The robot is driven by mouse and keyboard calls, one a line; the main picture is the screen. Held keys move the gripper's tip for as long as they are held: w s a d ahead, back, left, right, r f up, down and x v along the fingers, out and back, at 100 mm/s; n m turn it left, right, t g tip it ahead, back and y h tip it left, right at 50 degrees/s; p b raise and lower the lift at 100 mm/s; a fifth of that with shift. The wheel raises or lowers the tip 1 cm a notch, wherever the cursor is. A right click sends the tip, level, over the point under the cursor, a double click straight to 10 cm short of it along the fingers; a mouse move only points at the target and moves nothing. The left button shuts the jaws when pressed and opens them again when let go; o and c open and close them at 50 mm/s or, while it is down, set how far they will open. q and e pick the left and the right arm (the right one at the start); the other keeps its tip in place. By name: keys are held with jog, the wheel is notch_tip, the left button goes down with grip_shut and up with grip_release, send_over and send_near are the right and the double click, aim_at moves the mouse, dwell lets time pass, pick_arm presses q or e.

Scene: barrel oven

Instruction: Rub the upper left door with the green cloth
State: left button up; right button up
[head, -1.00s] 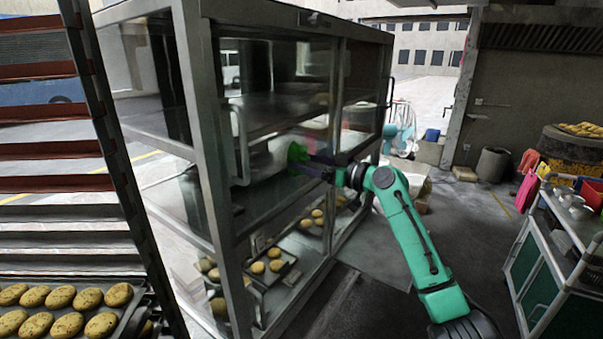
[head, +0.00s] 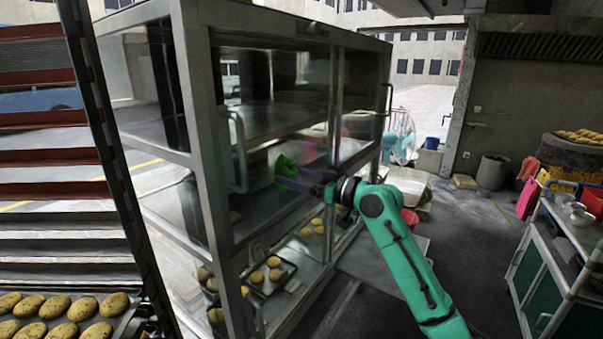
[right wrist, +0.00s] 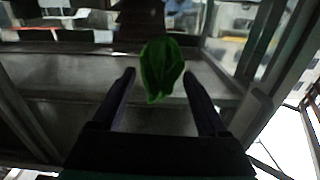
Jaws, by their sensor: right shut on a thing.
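The upper left door (head: 285,85) is a glass pane in a metal frame on the front of the tall cabinet, with a vertical bar handle (head: 240,150) at its left side. My right gripper (head: 303,178) is shut on the green cloth (head: 287,166), in front of the lower part of this door, right of the handle. The right wrist view shows the cloth (right wrist: 162,68) bunched at the tips of the dark fingers (right wrist: 160,80). I cannot tell whether the cloth touches the glass. My left gripper is not in view.
Trays of round buns (head: 268,277) lie inside the cabinet's lower part. A rack (head: 110,170) with a bun tray (head: 70,325) stands close at the left. A trolley (head: 570,265) with bowls stands at the right. Open floor lies right of my arm.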

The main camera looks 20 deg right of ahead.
aim_at(284, 169)
jog(key=a+r+p, duration=0.1)
jog(key=s+r+p, duration=0.1)
jog(key=shift+s+a+r, duration=0.2)
jog(key=shift+a+r, duration=0.1)
jog(key=shift+a, duration=0.1)
jog(key=shift+w+d+f, duration=0.1)
jog(key=shift+w+d, duration=0.1)
jog(key=shift+d, duration=0.1)
jog(key=shift+w+d+b, duration=0.95)
jog(key=shift+w+d, duration=1.35)
jog(key=shift+d, duration=0.5)
jog(key=shift+s+a+b, duration=0.35)
jog(key=shift+s+a, duration=0.95)
jog(key=shift+a, duration=0.25)
jog(key=shift+s+a, duration=0.65)
jog(key=shift+a, duration=0.2)
jog(key=shift+s+a, duration=0.6)
jog(key=shift+a, duration=0.2)
